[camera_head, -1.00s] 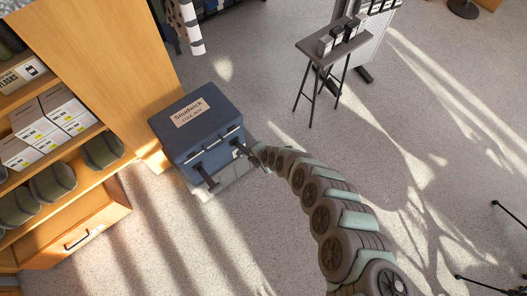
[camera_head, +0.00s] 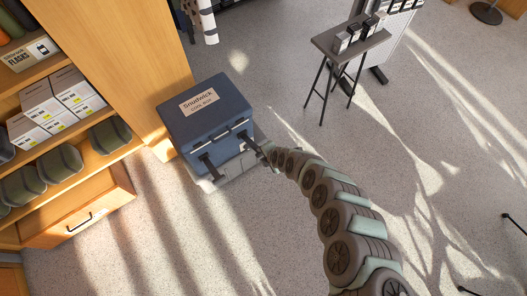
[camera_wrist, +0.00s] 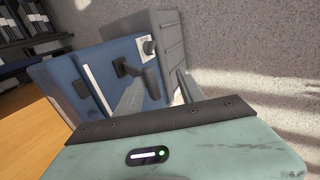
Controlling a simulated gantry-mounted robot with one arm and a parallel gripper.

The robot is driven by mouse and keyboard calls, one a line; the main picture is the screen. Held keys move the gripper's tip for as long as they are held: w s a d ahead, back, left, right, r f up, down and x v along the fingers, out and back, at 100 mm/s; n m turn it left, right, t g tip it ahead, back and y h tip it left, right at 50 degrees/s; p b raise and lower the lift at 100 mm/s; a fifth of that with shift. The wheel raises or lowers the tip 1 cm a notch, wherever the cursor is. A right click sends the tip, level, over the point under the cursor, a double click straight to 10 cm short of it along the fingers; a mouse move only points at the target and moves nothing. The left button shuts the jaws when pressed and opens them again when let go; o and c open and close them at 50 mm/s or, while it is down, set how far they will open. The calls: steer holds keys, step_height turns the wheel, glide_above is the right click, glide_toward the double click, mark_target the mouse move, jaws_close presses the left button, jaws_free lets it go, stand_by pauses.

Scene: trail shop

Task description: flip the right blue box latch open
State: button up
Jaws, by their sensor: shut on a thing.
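The blue box (camera_head: 197,123), labelled Snudwick, has its lid down. Its left latch (camera_head: 208,168) juts from the front face and hangs free. The right latch (camera_head: 248,143) sticks outward from the front face toward my gripper (camera_head: 266,154). In the wrist view the blue box (camera_wrist: 72,62) is at left, with the dark right latch (camera_wrist: 146,78) reaching between the two grey fingers of my gripper (camera_wrist: 160,92). The fingers are shut on this latch. The fingertips are small and partly hidden in the head view.
The box stands on a grey base (camera_head: 236,166) beside a wooden shelf unit (camera_head: 125,65). An open drawer (camera_head: 88,208) juts out at lower left. A small dark table (camera_head: 350,42) with boxes stands at upper right. The floor in front is clear.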

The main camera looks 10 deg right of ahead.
steer(key=shift+o, duration=0.5)
steer(key=shift+s+r, duration=0.1)
steer(key=shift+r, duration=0.05)
steer(key=p+v, duration=0.7)
steer(key=v, duration=0.3)
steer(key=shift+r, duration=0.25)
